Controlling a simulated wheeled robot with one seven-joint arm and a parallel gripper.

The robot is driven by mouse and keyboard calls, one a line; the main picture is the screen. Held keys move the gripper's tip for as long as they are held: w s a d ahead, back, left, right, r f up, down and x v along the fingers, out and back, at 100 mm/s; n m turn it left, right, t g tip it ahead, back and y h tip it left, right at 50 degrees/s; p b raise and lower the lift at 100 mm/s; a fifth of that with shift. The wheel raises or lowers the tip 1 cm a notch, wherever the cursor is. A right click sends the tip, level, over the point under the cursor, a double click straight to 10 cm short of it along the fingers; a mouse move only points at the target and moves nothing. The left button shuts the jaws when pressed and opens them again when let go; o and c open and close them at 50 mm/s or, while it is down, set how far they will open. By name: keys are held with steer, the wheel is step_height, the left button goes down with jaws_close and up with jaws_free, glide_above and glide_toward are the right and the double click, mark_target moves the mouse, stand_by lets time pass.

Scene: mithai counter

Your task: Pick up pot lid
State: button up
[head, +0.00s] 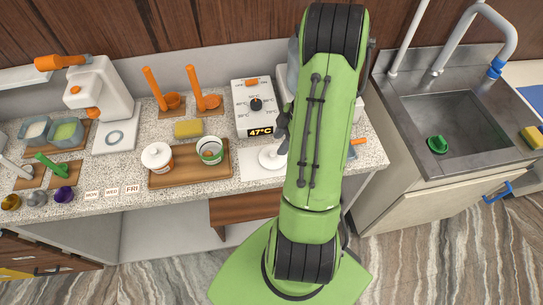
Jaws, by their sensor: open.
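A white round pot lid (270,159) with a small knob lies on a pale mat (250,174) on the counter, partly covered by my green arm. An open white pot (210,156) with a green band stands on a wooden tray (178,178). A second white pot (156,163) with its lid on stands left of it. My gripper (283,132) shows only as a dark part at the left edge of my arm, just above and behind the pot lid in the picture. It is open; its fingertips are mostly hidden, and I see nothing held.
A white control box (252,98) reading 47°C stands behind the lid. A yellow sponge (188,129) and orange tools (206,101) are behind the tray. Day cards (112,191) lie front left.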

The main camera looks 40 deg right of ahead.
mark_target(273, 153)
steer(key=x, duration=0.5)
steer(key=shift+w+a+f, duration=0.15)
steer(key=shift+w+f, duration=0.05)
steer(key=shift+f, duration=0.1)
steer(key=shift+s+r, duration=0.1)
jaws_close()
